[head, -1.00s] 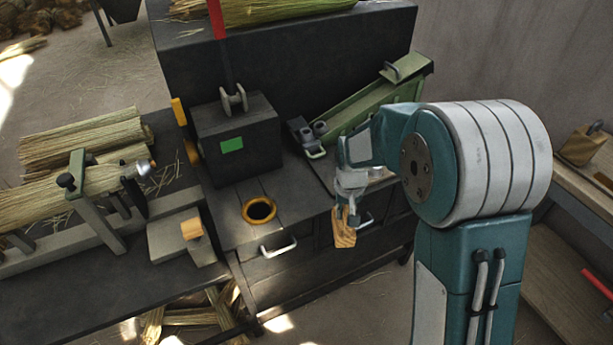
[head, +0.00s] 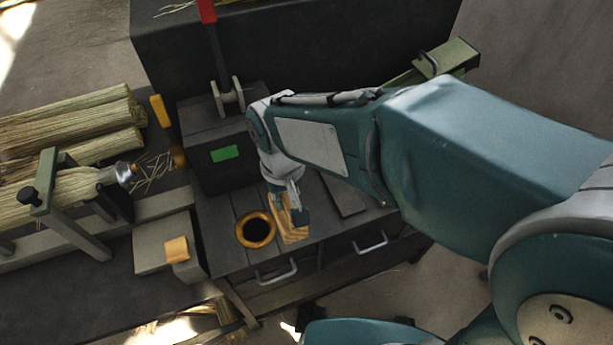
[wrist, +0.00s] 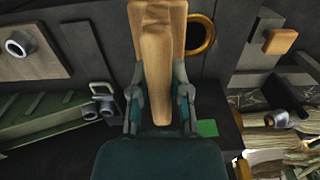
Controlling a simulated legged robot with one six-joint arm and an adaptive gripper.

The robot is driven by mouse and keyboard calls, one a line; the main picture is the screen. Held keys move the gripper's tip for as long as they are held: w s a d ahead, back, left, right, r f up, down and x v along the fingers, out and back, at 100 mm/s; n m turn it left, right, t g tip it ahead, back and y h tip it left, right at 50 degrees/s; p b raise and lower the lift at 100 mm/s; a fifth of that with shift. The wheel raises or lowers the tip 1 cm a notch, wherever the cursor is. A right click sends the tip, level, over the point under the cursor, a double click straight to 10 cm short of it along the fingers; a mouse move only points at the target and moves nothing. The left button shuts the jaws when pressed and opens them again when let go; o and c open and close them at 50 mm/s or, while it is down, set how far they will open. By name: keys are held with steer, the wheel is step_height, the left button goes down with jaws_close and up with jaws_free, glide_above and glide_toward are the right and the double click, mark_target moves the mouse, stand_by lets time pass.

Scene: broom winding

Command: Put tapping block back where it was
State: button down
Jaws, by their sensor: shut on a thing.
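The tapping block (head: 292,234) is a light wooden piece with a narrower grip part. My gripper (head: 287,203) is shut on it, just right of the brass-ringed hole (head: 256,230) in the dark bench top. In the wrist view the wooden block (wrist: 157,45) stands between the two fingers of my gripper (wrist: 159,95), and the ringed hole (wrist: 203,35) shows just beside it. Whether the block touches the bench top is unclear. My arm hides part of the bench to the right.
A dark box with a green label (head: 225,153) and a red-handled lever (head: 207,12) stands behind the hole. A grey block with a wooden knob (head: 177,250) and a clamped broom bundle (head: 70,188) are at left. Drawer handles (head: 277,273) stick out in front.

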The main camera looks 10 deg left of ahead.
steer(key=w+f, duration=0.7)
steer(key=w+d+f, duration=0.1)
steer(key=w+f, duration=0.2)
steer(key=f, duration=0.1)
steer(key=shift+w, duration=0.2)
steer(key=shift+f, duration=0.25)
steer(key=shift+d, duration=0.1)
steer(key=c, duration=0.6)
jaws_free()
